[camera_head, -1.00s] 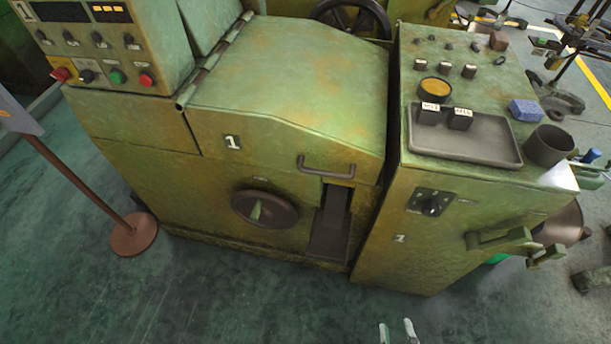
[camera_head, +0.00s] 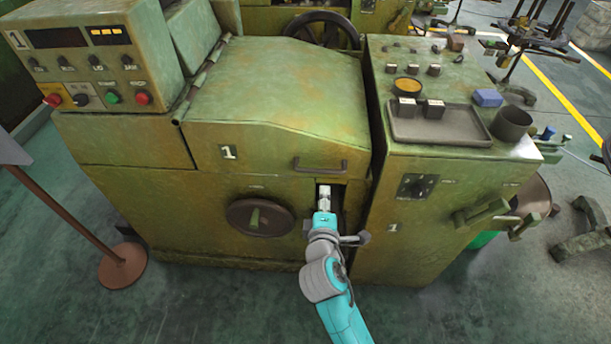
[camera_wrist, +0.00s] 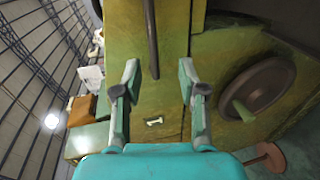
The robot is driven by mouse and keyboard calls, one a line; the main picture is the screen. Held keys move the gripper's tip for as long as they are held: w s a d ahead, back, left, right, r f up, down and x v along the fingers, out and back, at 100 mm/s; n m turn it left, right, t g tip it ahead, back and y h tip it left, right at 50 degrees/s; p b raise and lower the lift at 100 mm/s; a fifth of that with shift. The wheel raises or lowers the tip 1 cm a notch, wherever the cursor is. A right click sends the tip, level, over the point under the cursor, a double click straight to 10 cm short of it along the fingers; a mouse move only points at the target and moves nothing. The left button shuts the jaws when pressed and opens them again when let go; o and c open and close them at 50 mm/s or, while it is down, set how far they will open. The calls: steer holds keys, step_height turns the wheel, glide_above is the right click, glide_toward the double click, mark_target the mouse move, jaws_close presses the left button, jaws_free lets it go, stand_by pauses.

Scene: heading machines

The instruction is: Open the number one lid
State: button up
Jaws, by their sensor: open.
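The number one lid (camera_head: 275,90) is a worn green, rust-stained cover, closed on the machine, with a "1" plate (camera_head: 229,152) on its front. Its dark bar handle (camera_head: 320,165) sits at the lid's lower right front. My gripper (camera_head: 324,188) is just below the handle in the head view. In the wrist view my gripper (camera_wrist: 158,80) is open and empty, with a finger on each side. The handle (camera_wrist: 152,40) shows there as a dark bar between the lines of the fingers, ahead of them; I see no contact. The "1" plate (camera_wrist: 154,121) shows too.
A round handwheel (camera_head: 260,217) is left of my arm. The right cabinet (camera_head: 400,235) with a tray (camera_head: 440,128), a cup (camera_head: 511,124) and projecting levers (camera_head: 490,218) stands close by. A control box (camera_head: 95,65) is at the left, above a floor stand (camera_head: 122,266).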

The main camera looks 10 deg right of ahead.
mark_target(321, 172)
steer(key=x, duration=0.7)
steer(key=a+r+x, duration=0.1)
steer(key=x, duration=0.3)
steer(key=shift+w, duration=0.35)
jaws_close()
